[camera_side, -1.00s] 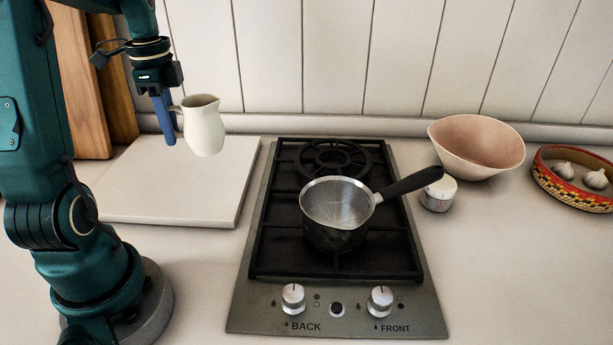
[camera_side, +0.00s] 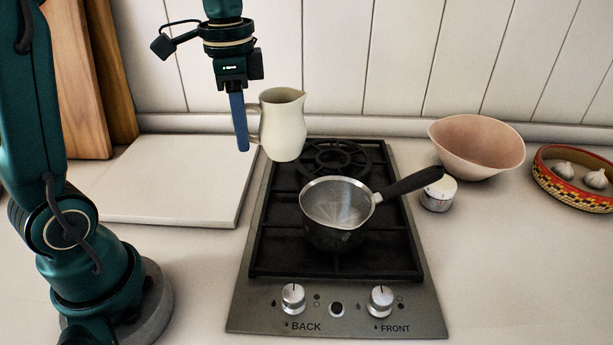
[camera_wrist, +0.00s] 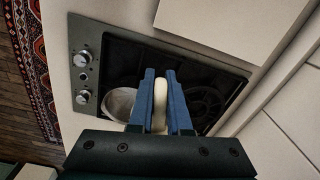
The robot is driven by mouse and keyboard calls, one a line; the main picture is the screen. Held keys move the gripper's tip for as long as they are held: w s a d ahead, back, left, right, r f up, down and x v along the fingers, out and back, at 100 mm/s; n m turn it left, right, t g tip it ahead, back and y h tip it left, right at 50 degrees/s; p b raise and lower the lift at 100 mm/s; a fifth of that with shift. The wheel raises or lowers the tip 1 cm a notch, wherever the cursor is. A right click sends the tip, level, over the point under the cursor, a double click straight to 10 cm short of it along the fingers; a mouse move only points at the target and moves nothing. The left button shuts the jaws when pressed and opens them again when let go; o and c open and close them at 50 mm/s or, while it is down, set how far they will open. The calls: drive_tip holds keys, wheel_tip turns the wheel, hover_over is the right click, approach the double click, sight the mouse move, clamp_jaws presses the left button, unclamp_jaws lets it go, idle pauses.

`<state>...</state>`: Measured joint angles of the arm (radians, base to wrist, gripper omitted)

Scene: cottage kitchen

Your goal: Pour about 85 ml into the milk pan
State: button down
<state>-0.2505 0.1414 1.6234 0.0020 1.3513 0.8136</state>
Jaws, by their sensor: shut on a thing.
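A cream jug (camera_side: 283,128) hangs upright in the air in the side view, over the left rear of the hob. My gripper (camera_side: 240,125) is shut on the jug's handle, at the jug's left side. In the wrist view the blue fingers (camera_wrist: 162,110) close on either side of the pale handle (camera_wrist: 160,103). The milk pan (camera_side: 337,212) stands on the front burner, below and to the right of the jug, its dark handle pointing right. The pan looks empty. Part of the pan (camera_wrist: 119,103) shows in the wrist view. The jug's contents are hidden.
The hob (camera_side: 262,235) has a free rear burner (camera_side: 340,157). A pale board (camera_side: 175,205) lies bare to its left. A small white-lidded jar (camera_side: 438,195) stands close under the pan's handle. A pink bowl (camera_side: 477,147) and a basket of garlic (camera_side: 575,190) are at right.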

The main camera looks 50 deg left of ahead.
drive_tip(key=d+n, duration=1.1)
drive_tip(key=d, duration=0.7)
drive_tip(key=d+f+n, duration=0.8)
drive_tip(key=d+f, duration=0.1)
drive_tip(key=d, duration=0.3)
drive_tip(key=shift+w+d+n, duration=0.2)
drive_tip(key=shift+d+n, duration=0.05)
drive_tip(key=shift+n, duration=0.05)
drive_tip(key=shift+a, duration=0.1)
